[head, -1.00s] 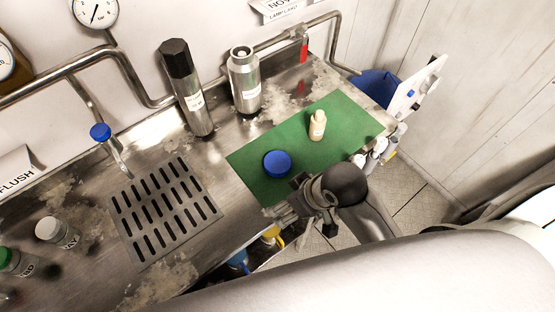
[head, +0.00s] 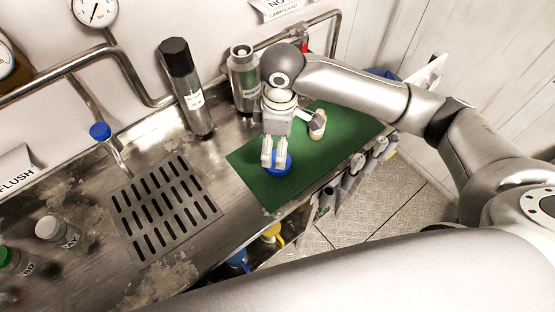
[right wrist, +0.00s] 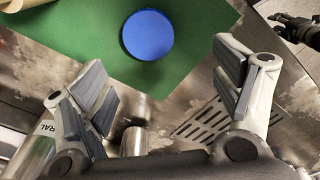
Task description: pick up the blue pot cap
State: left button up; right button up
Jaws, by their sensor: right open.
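The round blue pot cap (head: 285,167) lies flat on the green mat (head: 245,165), partly hidden behind my right fingers in the head view. In the right wrist view the cap (right wrist: 147,35) shows whole, beyond the fingertips and between their lines. My right gripper (head: 273,163) points down over the cap. It also shows in the right wrist view (right wrist: 158,80), with its fingers wide apart and nothing between them. A dark gripper (right wrist: 295,27), likely my left one, shows at the top right of the right wrist view; its jaw state is unclear.
A small cream bottle (head: 318,125) stands on the mat, right of the gripper. Two metal cylinders (head: 189,95) (head: 243,75) stand behind. A drain grate (head: 165,208) lies left of the mat. Tools hang along the counter's front edge.

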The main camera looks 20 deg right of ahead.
jog(key=shift+h, duration=0.3)
jog(key=f, duration=0.1)
jog(key=d+f, duration=0.1)
jog(key=f+p, duration=0.1)
jog(key=f, duration=0.1)
jog(key=shift+w+d+f, duration=0.1)
jog(key=shift+w+d, duration=0.2)
jog(key=shift+w, duration=0.1)
notch_tip(320, 180, down, 5)
jog(key=shift+r+p, duration=0.1)
jog(key=shift+p, duration=0.75)
jog(key=shift+w+f, duration=0.1)
jog(key=shift+f, duration=0.25)
jog(key=shift+c, duration=0.2)
jog(key=c, duration=0.8)
jog(key=shift+c, duration=0.2)
